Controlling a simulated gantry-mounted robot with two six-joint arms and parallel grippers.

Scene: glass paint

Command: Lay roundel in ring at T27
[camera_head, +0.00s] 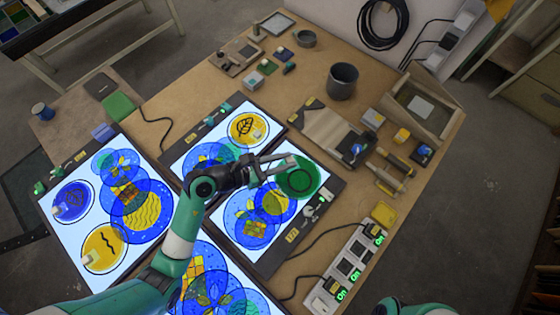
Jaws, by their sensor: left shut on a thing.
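My left gripper (284,164) reaches over the right-hand lit panel (228,226) and is shut on a green roundel (302,190). The roundel is a dark green disc with a circle mark on it, over the panel's upper right corner. Whether it touches the panel or hangs just above it I cannot tell, and any ring under it is hidden. Blue and yellow roundels (250,230) lie overlapping on the same panel. The label T27 is too small to read. Only part of my right arm shows at the bottom edge; its gripper is out of view.
More lit panels with blue and yellow roundels lie to the left (62,228) and above (184,158). A dark cup (342,82) stands at the back. A power strip (350,262) with cables lies at the lower right. Small blocks and tools fill the right side.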

